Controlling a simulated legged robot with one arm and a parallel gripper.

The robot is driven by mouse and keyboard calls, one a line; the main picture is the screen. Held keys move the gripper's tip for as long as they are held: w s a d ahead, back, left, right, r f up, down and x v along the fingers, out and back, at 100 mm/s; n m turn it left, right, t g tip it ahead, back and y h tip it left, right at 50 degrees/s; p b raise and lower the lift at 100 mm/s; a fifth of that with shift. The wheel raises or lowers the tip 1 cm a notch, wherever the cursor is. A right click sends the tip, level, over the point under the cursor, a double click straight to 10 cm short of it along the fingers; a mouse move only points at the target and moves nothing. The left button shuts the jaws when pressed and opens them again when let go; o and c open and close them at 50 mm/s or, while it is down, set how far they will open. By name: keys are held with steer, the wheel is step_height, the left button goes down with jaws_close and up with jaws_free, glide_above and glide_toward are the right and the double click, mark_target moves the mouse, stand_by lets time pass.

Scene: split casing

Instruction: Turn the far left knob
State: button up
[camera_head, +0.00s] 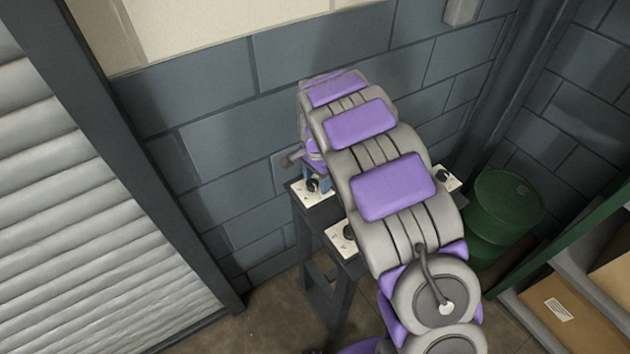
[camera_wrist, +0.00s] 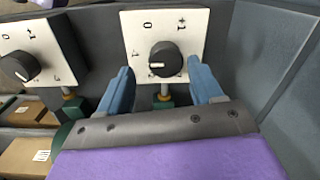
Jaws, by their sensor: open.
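The far left knob (camera_head: 312,186) is a black dial on a white panel at the wall end of the dark bench. In the wrist view, the knob (camera_wrist: 165,60) sits in the middle of its panel (camera_wrist: 190,20), with its white mark pointing left. The panel has a 0 at the top and other marks at the sides. My gripper (camera_wrist: 160,67) is open, with one blue finger on each side of the knob and a gap to it. In the head view, my gripper (camera_head: 319,178) is beside this knob, partly hidden by my arm.
A second knob (camera_head: 348,232) is on the bench's near left corner; a knob (camera_wrist: 25,67) also shows at the left of the wrist view. Another panel (camera_head: 447,178) is right of my arm. A green barrel (camera_head: 500,210) and shelf with boxes (camera_head: 570,312) stand at right.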

steer(key=shift+f, duration=0.25)
steer(key=shift+a, duration=0.25)
steer(key=shift+a+f, duration=0.15)
steer(key=shift+a, duration=0.8)
steer(key=shift+c, duration=1.1)
steer(key=shift+d, duration=0.85)
steer(key=c, duration=0.5)
steer(key=shift+c, duration=0.5)
steer(key=shift+a, duration=0.25)
steer(key=shift+c, duration=1.2)
